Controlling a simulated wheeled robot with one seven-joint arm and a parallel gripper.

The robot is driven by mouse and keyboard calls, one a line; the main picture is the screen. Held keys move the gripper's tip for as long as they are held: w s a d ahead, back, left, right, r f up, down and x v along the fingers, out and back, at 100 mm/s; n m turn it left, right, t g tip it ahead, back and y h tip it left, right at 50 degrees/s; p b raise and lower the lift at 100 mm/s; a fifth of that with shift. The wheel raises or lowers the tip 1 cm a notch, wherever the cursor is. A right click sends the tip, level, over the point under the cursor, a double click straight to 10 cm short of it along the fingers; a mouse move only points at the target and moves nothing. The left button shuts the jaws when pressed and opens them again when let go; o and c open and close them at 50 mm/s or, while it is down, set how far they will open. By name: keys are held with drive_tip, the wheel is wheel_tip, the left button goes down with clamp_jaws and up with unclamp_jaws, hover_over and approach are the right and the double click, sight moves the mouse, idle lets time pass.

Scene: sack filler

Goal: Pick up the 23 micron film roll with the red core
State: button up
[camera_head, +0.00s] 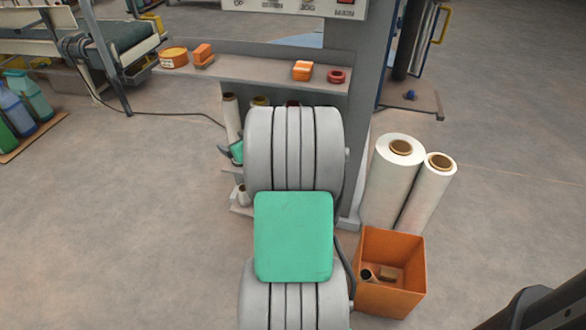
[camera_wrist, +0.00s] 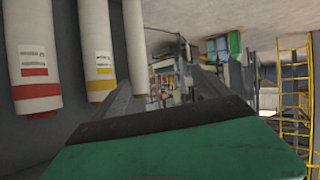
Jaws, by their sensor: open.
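In the wrist view, a white film roll (camera_wrist: 33,55) with a red band, a labelled side and a red core end stands at the far left. A similar roll with a yellow band (camera_wrist: 97,50) is beside it, and part of a third white roll (camera_wrist: 135,45) shows further right. The labels are too small to read. My gripper (camera_wrist: 163,80) is open and empty, with the rolls to the left of its fingers. In the head view, the dark red core end (camera_head: 293,103) just shows above my arm, which hides the rest of that roll and my fingers.
An upper shelf (camera_head: 240,72) holds orange items and a red ring (camera_head: 337,76). Right of the grey post stand two large white rolls (camera_head: 392,180) and an orange bin (camera_head: 392,300). A conveyor (camera_head: 120,38) is at the upper left.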

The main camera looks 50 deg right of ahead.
drive_tip(key=s+d+f+m+h+b, duration=0.25)
drive_tip(key=s+d+f, duration=0.2)
drive_tip(key=d, duration=0.25)
drive_tip(key=s+d+f+m+h+b, duration=0.1)
drive_tip(key=s+d+f+h+b, duration=0.2)
drive_tip(key=d+f, duration=0.35)
drive_tip(key=w+d+r+m+t+h+b, duration=0.1)
drive_tip(key=w+d+r+m+h+b, duration=0.1)
drive_tip(key=d, duration=0.6)
wheel_tip(320, 180, up, 2)
drive_tip(key=shift+w+d+r+t, duration=0.1)
drive_tip(key=shift+w+d+t, duration=0.25)
drive_tip(key=shift+w, duration=0.55)
clamp_jaws()
drive_tip(key=shift+r, duration=0.15)
